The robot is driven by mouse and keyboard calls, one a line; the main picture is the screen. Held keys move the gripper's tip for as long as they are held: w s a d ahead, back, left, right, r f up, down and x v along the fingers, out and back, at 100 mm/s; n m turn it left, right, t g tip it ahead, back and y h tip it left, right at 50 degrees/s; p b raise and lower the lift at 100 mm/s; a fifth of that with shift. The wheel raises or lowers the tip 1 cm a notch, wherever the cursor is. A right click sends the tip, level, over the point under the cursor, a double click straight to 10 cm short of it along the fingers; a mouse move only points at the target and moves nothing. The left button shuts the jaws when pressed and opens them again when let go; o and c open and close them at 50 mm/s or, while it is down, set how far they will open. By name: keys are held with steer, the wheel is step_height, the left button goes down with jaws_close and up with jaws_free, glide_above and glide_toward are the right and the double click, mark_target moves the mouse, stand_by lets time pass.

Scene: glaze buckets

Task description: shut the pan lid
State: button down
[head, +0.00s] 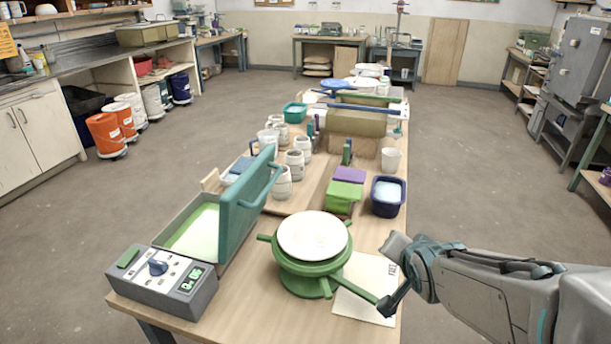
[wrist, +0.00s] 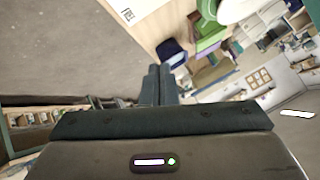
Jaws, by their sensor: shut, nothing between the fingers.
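The pan (head: 196,232) is a long grey rectangular trough with pale green inside, at the left front of the table. Its teal lid (head: 240,207) stands open, roughly upright along the pan's right side, with a bar handle (head: 262,190) on its right face. My gripper (head: 387,304) is at the table's right front edge, well right of the pan, with the green banding wheel between them. In the wrist view my gripper (wrist: 160,84) has its two dark fingers together, with nothing between them. The pan and lid cannot be made out in the wrist view.
A green banding wheel (head: 310,277) bears a white disc (head: 312,235) between lid and arm. A grey control box (head: 162,282) stands before the pan. White jars (head: 295,164), green and purple blocks (head: 345,190) and a blue tub (head: 387,196) stand behind. Open floor lies right.

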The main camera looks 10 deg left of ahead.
steer(key=w+a+r+m+t+y, duration=0.1)
steer(key=a+y, duration=0.2)
steer(key=a, duration=0.2)
steer(key=a+r+m+t+y+b, duration=0.1)
steer(key=a+m+y, duration=0.1)
steer(key=a, duration=0.3)
steer(key=w+a+r+m+t+y, duration=0.1)
steer(key=a+y, duration=0.3)
steer(key=a, duration=0.2)
steer(key=shift+w+m+t+y+b, duration=0.3)
steer(key=shift+w+t, duration=0.05)
steer(key=shift+t, duration=0.05)
steer(key=y+p, duration=0.1)
glide_toward(273, 182)
steer(key=w, duration=0.4)
steer(key=shift+a+p, duration=0.3)
steer(key=shift+a, duration=1.65)
steer(key=shift+w, duration=0.1)
